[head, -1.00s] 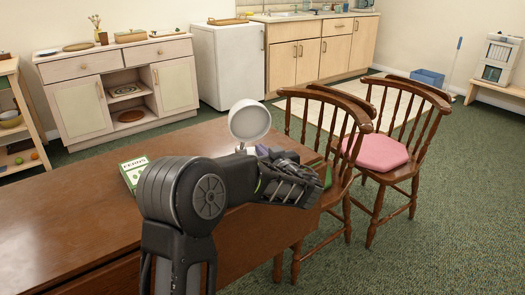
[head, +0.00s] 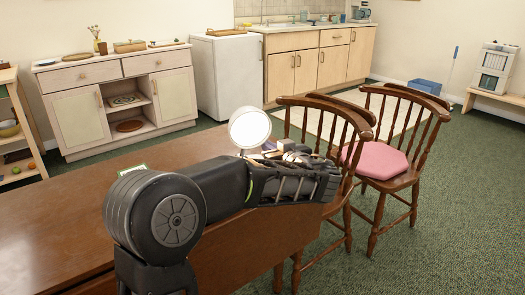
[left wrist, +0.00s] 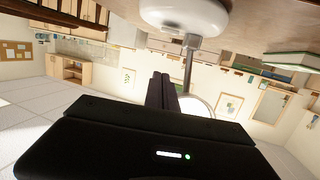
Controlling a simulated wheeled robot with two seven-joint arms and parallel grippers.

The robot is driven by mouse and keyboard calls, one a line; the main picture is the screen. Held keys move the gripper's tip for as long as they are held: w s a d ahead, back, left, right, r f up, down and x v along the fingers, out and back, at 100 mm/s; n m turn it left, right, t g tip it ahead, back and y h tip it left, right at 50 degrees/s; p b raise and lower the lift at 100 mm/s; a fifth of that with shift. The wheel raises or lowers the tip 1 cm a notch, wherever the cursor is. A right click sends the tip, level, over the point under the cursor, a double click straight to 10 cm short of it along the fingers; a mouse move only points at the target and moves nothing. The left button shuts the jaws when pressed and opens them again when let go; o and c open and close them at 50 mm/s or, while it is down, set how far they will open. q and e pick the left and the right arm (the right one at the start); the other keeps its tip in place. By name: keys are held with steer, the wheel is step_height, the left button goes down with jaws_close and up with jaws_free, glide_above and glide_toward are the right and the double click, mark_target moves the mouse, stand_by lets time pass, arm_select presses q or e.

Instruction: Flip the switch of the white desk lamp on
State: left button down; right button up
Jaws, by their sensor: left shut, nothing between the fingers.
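The white desk lamp (head: 250,127) stands on the brown table (head: 60,220), its round head glowing bright white. My left arm hides its lower part in the head view. In the left wrist view, which is upside down, the lamp's white base (left wrist: 185,14) and thin stem (left wrist: 188,68) show, with the head (left wrist: 198,105) partly behind my gripper. My left gripper (head: 300,180) is shut and empty, beside the lamp; its dark fingers (left wrist: 161,92) show close to the stem. I cannot tell whether they touch the lamp. My right gripper is out of view.
A green book (head: 131,170) lies on the table behind my arm. Small items (head: 285,147) lie beyond the gripper, partly hidden. Two wooden chairs stand at the table's right, one with a pink cushion (head: 376,163). The table's left part is clear.

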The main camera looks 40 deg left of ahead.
arm_select(q)
steer(key=v, duration=0.2)
steer(key=r+v, duration=0.1)
steer(key=v, duration=0.1)
steer(key=shift+s, duration=0.15)
stand_by(0.4)
